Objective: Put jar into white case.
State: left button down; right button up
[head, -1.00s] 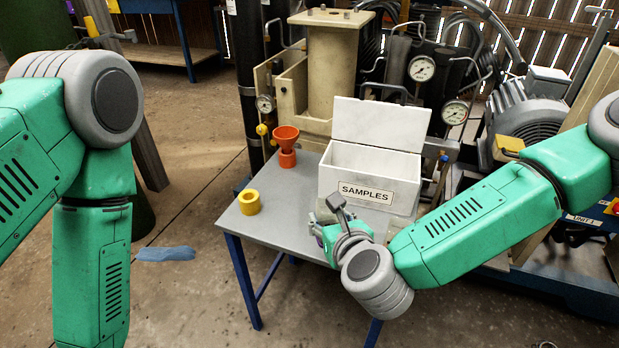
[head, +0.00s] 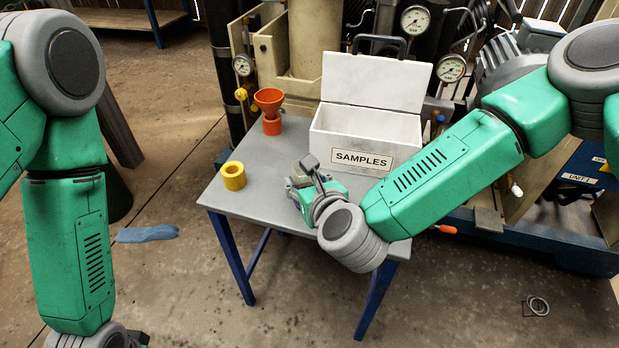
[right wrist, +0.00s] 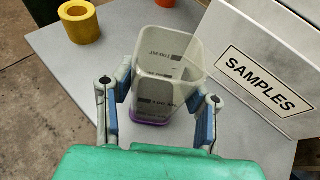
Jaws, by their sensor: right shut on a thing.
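The jar (right wrist: 165,75) is a clear, tapered container with dark markings and a purple end, in the right wrist view. My right gripper (right wrist: 160,105) is shut on it, with one finger on each side. I cannot tell whether the jar touches the table. The white case (head: 325,140), labelled SAMPLES, stands on the table with its lid raised; it also shows in the right wrist view (right wrist: 225,50).
The grey table (head: 250,205) has blue legs. Compressor parts and gauges (head: 414,19) crowd the back. A blue cloth-like piece (head: 147,233) lies on the floor.

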jog(key=shift+a+f, duration=0.15)
jog(key=shift+f, duration=0.1)
jog(key=shift+d, duration=0.75)
jog(key=shift+a+f, duration=0.3)
jog(key=shift+a, duration=0.25)
jog(key=shift+f+b, duration=0.1)
jog(key=shift+b, duration=0.25)
jog(key=shift+d+f, duration=0.15)
jog(key=shift+d, duration=0.05)
jog(key=o, duration=1.4)
jog(key=shift+d, duration=0.2)
jog(key=shift+c, duration=0.2)
pick_arm(q)
jog(key=shift+d+f, duration=0.25)
jog(key=shift+f, duration=0.25)
jog(key=shift+a, duration=0.1)
pick_arm(e)
jog(key=shift+a, duration=0.15)
